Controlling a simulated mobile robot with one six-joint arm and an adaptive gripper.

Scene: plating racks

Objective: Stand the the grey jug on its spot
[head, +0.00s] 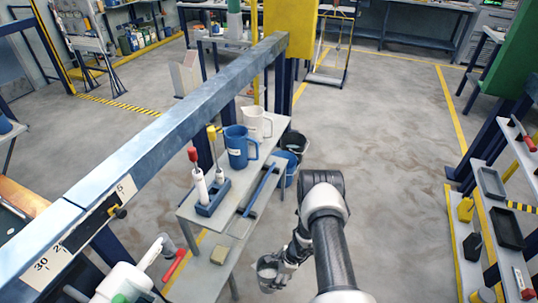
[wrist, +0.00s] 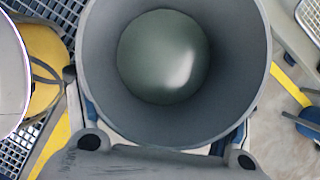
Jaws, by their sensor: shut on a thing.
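The grey jug (head: 267,274) hangs in my gripper (head: 279,259), low over the floor to the right of the grey bench in the head view. In the wrist view I look down into the grey jug (wrist: 240,60); its round mouth and greenish-grey inside fill the upper middle. The fingers of my gripper (wrist: 167,150) are shut on its near side. Its handle and underside are hidden. A marked spot for the jug cannot be made out.
The grey bench (head: 262,168) holds a blue jug (head: 238,147), a white jug (head: 257,122) and a blue brush holder (head: 213,197). A long steel beam (head: 170,125) crosses the left. Shelves with trays (head: 492,183) stand right; the middle floor is clear.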

